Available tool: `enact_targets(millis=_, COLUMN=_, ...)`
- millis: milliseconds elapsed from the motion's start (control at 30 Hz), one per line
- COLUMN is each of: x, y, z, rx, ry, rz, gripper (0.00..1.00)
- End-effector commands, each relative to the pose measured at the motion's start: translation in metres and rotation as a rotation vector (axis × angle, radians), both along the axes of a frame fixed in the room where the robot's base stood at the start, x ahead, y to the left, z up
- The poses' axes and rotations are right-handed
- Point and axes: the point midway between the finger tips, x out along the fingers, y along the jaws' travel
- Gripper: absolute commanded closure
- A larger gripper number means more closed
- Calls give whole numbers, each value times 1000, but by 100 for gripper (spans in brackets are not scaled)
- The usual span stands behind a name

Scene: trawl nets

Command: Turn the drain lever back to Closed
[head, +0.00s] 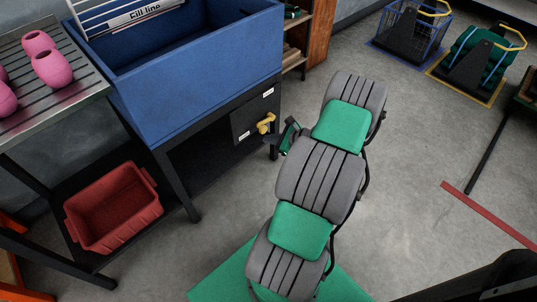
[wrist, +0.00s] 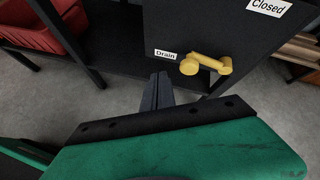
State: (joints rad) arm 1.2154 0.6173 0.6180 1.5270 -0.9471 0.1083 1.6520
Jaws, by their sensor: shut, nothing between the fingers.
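The yellow drain lever (head: 265,123) is on a black panel (head: 249,117) below the blue tank. It also shows in the wrist view (wrist: 206,64), lying roughly sideways with its rounded left end close to the "Drain" label (wrist: 165,55). The "Closed" label (wrist: 268,7) is farther off, up and to the right; it also shows in the head view (head: 268,92), above the lever. My gripper (wrist: 157,92) is shut and empty, its dark fingers in front of the panel, below and left of the lever. They look apart from it, but the depth is hard to judge.
The blue tank (head: 190,80) overhangs the panel, on a black frame. A red bin (head: 115,205) stands on the low shelf at left. A slatted bench (head: 60,95) holds pink clogs. A wooden shelf (head: 318,35) is right of the tank.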

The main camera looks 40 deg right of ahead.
Motion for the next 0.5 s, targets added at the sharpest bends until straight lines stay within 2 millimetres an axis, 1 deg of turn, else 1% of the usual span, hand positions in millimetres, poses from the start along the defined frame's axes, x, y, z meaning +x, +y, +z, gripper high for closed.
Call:
enact_targets(millis=33, x=-16, y=-18, z=-43, rx=109, ry=-35, rz=-130, gripper=100)
enact_targets(millis=100, x=-30, y=-34, z=-61, rx=218, ry=-80, rz=-257, gripper=100)
enact_targets(millis=133, x=-34, y=-39, z=-65, rx=251, ry=-93, rz=-293, gripper=100)
enact_targets(millis=233, x=-41, y=-47, z=-68, rx=301, ry=-115, rz=-351, gripper=100)
enact_targets(millis=333, x=-41, y=-47, z=-65, rx=303, ry=-116, rz=-351, gripper=100)
enact_targets(millis=500, x=-40, y=-46, z=-66, rx=301, ry=-114, rz=-349, gripper=100)
